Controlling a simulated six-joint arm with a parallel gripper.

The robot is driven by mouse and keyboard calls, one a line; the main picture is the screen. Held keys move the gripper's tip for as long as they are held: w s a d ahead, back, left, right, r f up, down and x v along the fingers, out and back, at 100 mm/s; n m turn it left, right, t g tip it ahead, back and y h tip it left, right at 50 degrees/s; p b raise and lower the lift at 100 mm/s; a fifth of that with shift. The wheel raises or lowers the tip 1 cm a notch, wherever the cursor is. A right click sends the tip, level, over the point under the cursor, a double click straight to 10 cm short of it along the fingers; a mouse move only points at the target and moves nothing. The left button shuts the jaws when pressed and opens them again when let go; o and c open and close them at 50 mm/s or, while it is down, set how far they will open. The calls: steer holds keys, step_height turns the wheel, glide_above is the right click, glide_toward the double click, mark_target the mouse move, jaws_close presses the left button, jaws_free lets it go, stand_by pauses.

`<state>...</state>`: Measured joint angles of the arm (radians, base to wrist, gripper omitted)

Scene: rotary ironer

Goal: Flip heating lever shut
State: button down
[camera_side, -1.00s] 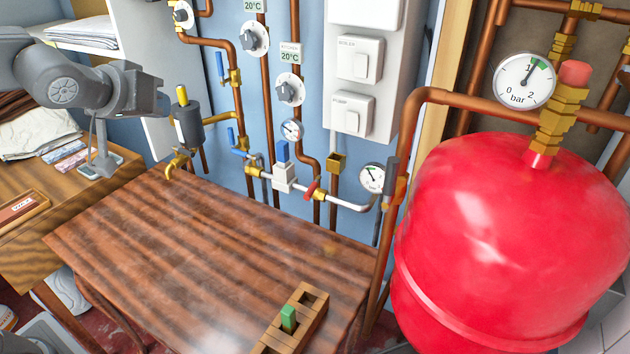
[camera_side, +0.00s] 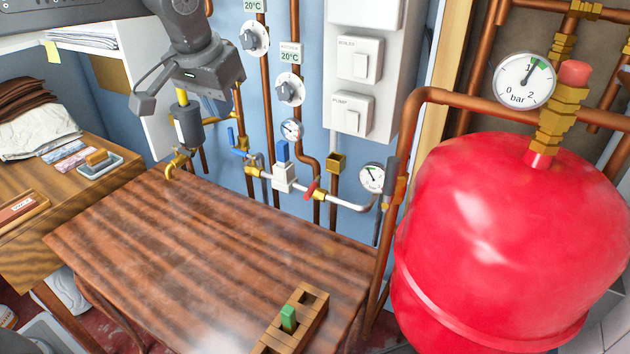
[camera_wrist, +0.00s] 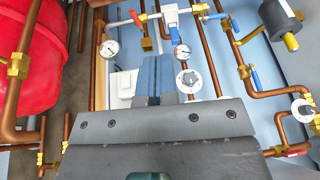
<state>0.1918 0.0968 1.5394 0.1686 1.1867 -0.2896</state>
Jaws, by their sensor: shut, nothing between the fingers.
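No readable label marks which lever is the heating one. In the side view a blue lever (camera_side: 231,138) stands upright on the copper pipe, with another blue handle (camera_side: 240,153) just below it. A red lever (camera_side: 311,189) sits on the white pipe to the right. The wrist view, which looks upside down, shows the red lever (camera_wrist: 135,18), a blue lever (camera_wrist: 235,25) and another blue lever (camera_wrist: 255,78) on the copper pipe. My gripper (camera_wrist: 155,75) is shut and empty, apart from the levers.
Copper pipes, gauges, dials (camera_side: 290,89) and white switch boxes (camera_side: 358,60) cover the wall. A large red tank (camera_side: 500,230) fills the right. The wooden table (camera_side: 190,250) is mostly clear, apart from a slotted block (camera_side: 300,312).

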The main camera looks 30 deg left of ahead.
steer(key=w+d+f, duration=0.4)
steer(key=w+d, duration=0.2)
steer(key=w, duration=0.4)
steer(key=n+g+y, duration=0.1)
steer(key=y, duration=0.1)
glide_toward(313, 189)
steer(key=shift+n, duration=0.3)
steer(key=shift+x, duration=3.45)
steer(key=shift+w, duration=0.1)
